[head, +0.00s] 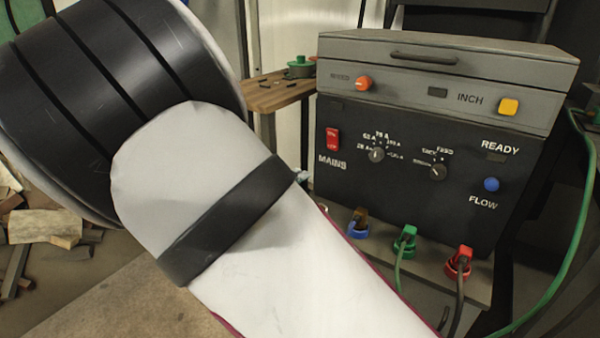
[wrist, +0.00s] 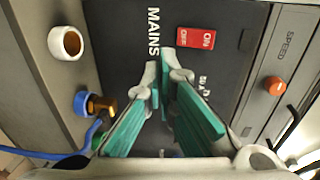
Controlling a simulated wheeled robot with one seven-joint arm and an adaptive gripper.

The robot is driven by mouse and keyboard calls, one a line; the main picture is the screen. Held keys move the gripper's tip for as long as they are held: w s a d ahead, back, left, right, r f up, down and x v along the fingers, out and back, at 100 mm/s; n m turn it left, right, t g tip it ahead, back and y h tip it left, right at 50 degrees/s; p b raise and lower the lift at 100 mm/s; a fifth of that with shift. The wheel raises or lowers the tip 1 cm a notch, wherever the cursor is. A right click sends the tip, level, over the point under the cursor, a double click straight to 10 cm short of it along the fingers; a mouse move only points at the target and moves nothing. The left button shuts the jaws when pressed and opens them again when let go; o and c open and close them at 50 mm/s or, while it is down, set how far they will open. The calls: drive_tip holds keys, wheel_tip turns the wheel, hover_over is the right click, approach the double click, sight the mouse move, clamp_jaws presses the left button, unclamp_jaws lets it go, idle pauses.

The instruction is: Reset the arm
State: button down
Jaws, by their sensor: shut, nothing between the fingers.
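My gripper (wrist: 160,72) shows in the wrist view with its teal fingers shut and nothing between them. It is in front of the black panel of the machine (head: 335,225), with its tips near the red mains switch (wrist: 195,37). I cannot tell whether the tips touch the panel. The switch also shows in the head view (head: 332,139), at the panel's left. My arm (head: 230,190) crosses the left and middle of the head view.
The panel carries an orange speed knob (head: 364,83), a yellow inch button (head: 509,106) and a blue flow button (head: 491,184). Below are blue (head: 358,223), green (head: 404,241) and red (head: 458,262) connectors. A green cable (head: 577,240) hangs right. Wood scraps (head: 45,228) lie left.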

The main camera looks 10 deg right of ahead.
drive_tip(key=shift+w, duration=0.1)
drive_tip(key=s+a+r+n+g+y, duration=0.3)
drive_tip(key=s+r+n+y, duration=0.1)
drive_tip(key=s+n+y, duration=0.45)
drive_tip(key=s+a+r+n+g+y, duration=0.2)
drive_tip(key=s+r+n+y, duration=0.3)
drive_tip(key=s+n+y, duration=0.4)
drive_tip(key=s+d+f+n+g+h, duration=0.1)
drive_tip(key=s+d+n+g+h, duration=0.4)
drive_tip(key=s, duration=0.9)
drive_tip(key=s+d+f+n+g+h, duration=0.1)
drive_tip(key=s+d+n, duration=0.45)
drive_tip(key=s, duration=0.85)
wheel_tip(320, 180, up, 34)
drive_tip(key=d+m+t+p, duration=0.1)
drive_tip(key=t+p, duration=0.2)
drive_tip(key=p, duration=2.8)
drive_tip(key=shift+d+f+t, duration=0.2)
drive_tip(key=shift+d+t, duration=0.2)
